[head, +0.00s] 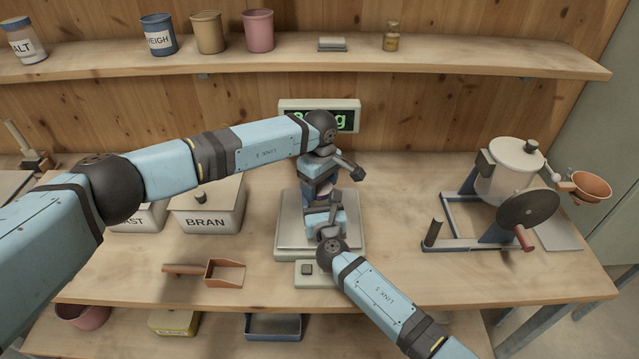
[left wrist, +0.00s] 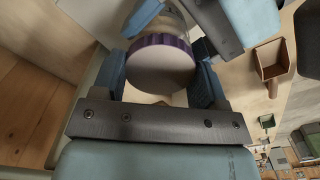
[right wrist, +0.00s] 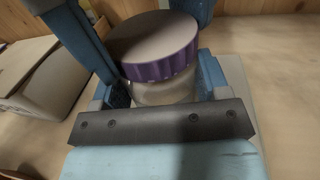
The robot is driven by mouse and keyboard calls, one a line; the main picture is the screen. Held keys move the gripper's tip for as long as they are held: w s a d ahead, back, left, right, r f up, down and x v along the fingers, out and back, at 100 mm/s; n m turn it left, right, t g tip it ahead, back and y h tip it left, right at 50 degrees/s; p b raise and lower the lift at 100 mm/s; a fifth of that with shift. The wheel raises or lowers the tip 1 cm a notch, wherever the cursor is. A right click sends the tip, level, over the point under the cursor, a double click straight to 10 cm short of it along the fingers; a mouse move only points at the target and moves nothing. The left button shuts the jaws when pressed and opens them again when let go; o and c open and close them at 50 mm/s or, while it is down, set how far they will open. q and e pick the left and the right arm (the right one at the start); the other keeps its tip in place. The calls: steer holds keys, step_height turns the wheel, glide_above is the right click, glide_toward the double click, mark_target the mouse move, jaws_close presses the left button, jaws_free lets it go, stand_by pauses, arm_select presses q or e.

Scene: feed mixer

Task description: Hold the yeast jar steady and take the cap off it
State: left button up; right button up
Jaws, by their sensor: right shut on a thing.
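The yeast jar stands upright on the scale (head: 285,240), mostly hidden by my grippers in the head view. Its clear body (right wrist: 165,92) shows in the right wrist view under a wide cap (right wrist: 153,45) with a pale top and purple ribbed rim. The cap is on the jar; it also shows in the left wrist view (left wrist: 160,70). My right gripper (right wrist: 165,90) is shut on the jar body from the front. My left gripper (left wrist: 160,85) is open at the cap, with a finger on either side of it.
The scale's display (head: 345,117) is partly covered by my left arm. The bran box (head: 207,215) and another box stand left, with a scoop (head: 215,271) in front. A hand-cranked mill (head: 515,185) stands right. A shelf (head: 440,58) runs along the back wall.

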arm_select(q)
steer(key=n, duration=0.8)
steer(key=shift+n, duration=0.3)
steer(key=n, duration=0.8)
steer(key=o, duration=1)
steer(key=shift+r, duration=0.1)
